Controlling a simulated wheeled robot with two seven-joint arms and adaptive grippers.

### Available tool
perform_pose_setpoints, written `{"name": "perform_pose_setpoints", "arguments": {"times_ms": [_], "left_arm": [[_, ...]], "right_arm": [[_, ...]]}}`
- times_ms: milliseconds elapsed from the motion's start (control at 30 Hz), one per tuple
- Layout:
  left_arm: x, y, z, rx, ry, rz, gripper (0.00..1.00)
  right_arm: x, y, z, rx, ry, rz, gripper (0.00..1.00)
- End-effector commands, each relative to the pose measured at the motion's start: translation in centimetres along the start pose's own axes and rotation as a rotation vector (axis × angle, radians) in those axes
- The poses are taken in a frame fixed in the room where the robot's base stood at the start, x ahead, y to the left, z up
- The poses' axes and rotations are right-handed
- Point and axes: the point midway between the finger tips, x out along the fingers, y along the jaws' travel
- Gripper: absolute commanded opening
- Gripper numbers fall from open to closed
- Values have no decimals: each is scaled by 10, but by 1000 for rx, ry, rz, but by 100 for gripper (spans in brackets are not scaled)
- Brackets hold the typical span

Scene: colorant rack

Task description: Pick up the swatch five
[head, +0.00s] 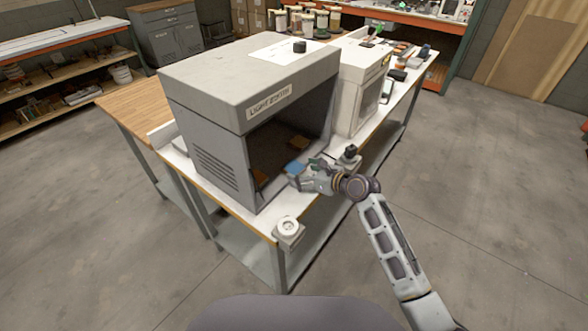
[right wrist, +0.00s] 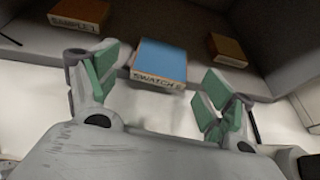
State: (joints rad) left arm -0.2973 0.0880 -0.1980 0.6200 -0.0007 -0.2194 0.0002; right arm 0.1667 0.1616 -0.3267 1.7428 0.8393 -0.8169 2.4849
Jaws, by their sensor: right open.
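A blue-topped block, the swatch (right wrist: 160,62), lies at the front opening of the grey light booth. Its front label reads "SWATCH" and a character I cannot read surely. In the head view the blue swatch (head: 295,168) shows just left of my right gripper (head: 306,176). In the right wrist view my right gripper (right wrist: 158,88) is open, its green-padded fingers on either side of the swatch's near edge, with gaps visible and nothing held. My left gripper is not in view.
Inside the light booth (head: 205,92), an orange-topped block labelled "SAMPLE 1" (right wrist: 80,12) lies left of the swatch and another orange block (right wrist: 227,48) lies right. A white round device (head: 288,229) stands at the near table corner. A white cabinet (head: 356,75) stands beyond the booth.

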Motion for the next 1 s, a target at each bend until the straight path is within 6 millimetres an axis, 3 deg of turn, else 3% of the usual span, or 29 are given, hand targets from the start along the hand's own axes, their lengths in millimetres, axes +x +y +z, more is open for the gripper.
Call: {"name": "perform_pose_setpoints", "arguments": {"times_ms": [367,700,1000], "left_arm": [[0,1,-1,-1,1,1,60],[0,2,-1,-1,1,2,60],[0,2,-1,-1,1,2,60]], "right_arm": [[0,0,0,0,0,0,81],[0,0,0,0,0,0,37],[-1,0,1,0,-1,0,36]]}}
